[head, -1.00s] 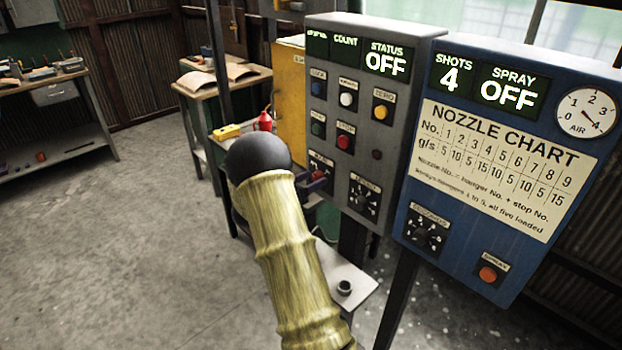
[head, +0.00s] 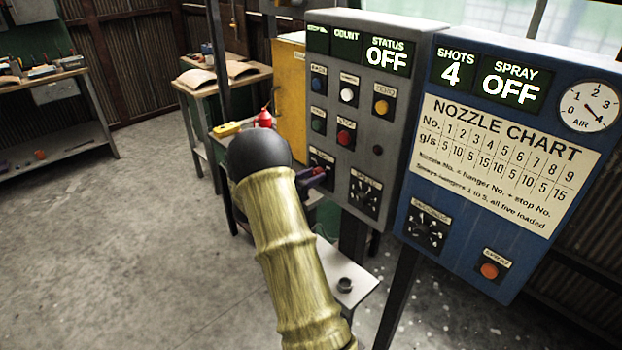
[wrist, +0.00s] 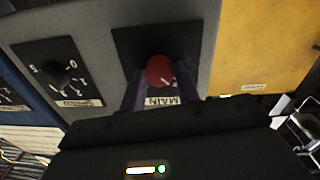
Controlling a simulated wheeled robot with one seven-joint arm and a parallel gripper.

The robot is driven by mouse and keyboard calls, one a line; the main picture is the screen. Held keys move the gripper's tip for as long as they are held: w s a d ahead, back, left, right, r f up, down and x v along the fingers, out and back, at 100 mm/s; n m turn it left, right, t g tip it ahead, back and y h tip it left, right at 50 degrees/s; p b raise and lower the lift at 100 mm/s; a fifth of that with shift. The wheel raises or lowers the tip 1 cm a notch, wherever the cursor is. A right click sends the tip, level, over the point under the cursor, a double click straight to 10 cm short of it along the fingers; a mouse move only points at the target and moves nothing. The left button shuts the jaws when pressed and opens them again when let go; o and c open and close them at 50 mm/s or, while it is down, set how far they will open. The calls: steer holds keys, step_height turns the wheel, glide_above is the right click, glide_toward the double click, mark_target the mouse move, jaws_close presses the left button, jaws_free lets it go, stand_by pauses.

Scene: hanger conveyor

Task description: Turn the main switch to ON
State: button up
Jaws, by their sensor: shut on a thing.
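The main switch (wrist: 160,70) is a red round knob with a small white mark, on a black plate labelled MAIN in the wrist view. My gripper (wrist: 159,86) has one finger on each side of the knob and is shut on it. In the head view, my gripper (head: 313,179) is at the lower left of the grey control panel (head: 398,130), and my forearm partly hides this corner. The STATUS display (head: 387,57) on the panel reads OFF. The knob's pointing direction is hard to read.
A numbered dial (wrist: 58,72) sits beside the switch. A blue panel (head: 470,262) with the nozzle chart stands right of the grey one; its SPRAY display reads OFF. A yellow cabinet (head: 289,95) stands behind on the left. Open concrete floor lies at left.

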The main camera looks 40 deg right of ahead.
steer(key=m+b, duration=0.8)
steer(key=b, duration=0.2)
steer(key=m+b, duration=0.8)
steer(key=b, duration=0.2)
steer(key=shift+s+f+m+t+y, duration=0.1)
steer(key=shift+s+m+t+y, duration=0.05)
steer(key=shift+m+t+y, duration=0.2)
steer(key=o, duration=1)
steer(key=a, duration=0.5)
steer(key=s+a, duration=0.1)
steer(key=a, duration=0.5)
steer(key=a+r, duration=0.1)
steer(key=a, duration=0.5)
steer(key=shift+s+a+p, duration=0.2)
steer(key=shift+p, duration=0.1)
steer(key=shift+w+t, duration=0.1)
steer(key=shift+t, duration=0.15)
